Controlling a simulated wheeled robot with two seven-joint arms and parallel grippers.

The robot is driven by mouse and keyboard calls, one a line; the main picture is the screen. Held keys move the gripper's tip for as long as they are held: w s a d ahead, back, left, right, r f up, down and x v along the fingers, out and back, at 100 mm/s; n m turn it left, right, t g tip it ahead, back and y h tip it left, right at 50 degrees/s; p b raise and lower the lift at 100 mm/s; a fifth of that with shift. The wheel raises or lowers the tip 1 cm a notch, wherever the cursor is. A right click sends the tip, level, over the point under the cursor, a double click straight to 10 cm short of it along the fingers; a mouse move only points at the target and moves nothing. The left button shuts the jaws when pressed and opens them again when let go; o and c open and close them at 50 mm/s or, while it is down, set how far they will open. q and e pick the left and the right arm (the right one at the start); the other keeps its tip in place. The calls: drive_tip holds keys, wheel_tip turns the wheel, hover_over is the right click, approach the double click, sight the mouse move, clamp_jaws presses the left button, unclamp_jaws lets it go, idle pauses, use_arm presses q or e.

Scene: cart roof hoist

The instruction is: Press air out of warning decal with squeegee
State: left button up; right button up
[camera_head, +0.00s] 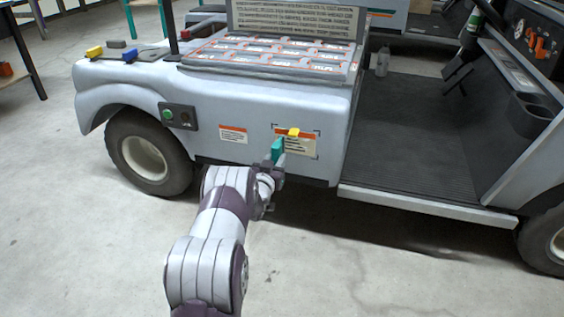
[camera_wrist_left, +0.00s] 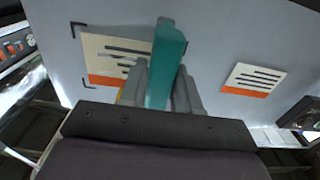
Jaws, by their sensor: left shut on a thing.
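The warning decal (camera_head: 298,146), cream with an orange band and dark text lines, lies on the cart's grey side panel between dark corner marks. It shows upside down in the left wrist view (camera_wrist_left: 100,48). A small yellow piece (camera_head: 293,132) sits at its upper edge. My left gripper (camera_head: 279,161) is shut on the teal squeegee (camera_head: 277,149), also in the left wrist view (camera_wrist_left: 166,62). The squeegee stands in front of the decal's left edge in the head view; I cannot tell whether it touches. My right gripper is out of view.
A smaller decal (camera_head: 233,134) is on the panel to the left. Further left are a control box with a green button (camera_head: 178,116) and the rear wheel (camera_head: 146,157). Small blocks lie on the rear deck (camera_head: 150,70). The floor in front is clear.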

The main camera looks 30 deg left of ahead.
use_arm(q)
drive_tip(key=shift+s+a, duration=0.15)
drive_tip(key=shift+a, duration=0.35)
drive_tip(key=w+d, duration=0.2)
drive_tip(key=d, duration=0.8)
drive_tip(key=shift+w+p, duration=0.35)
drive_tip(key=shift+p, duration=0.1)
drive_tip(key=shift+d, duration=0.1)
drive_tip(key=p+v, duration=0.4)
drive_tip(key=v, duration=0.3)
idle(0.5)
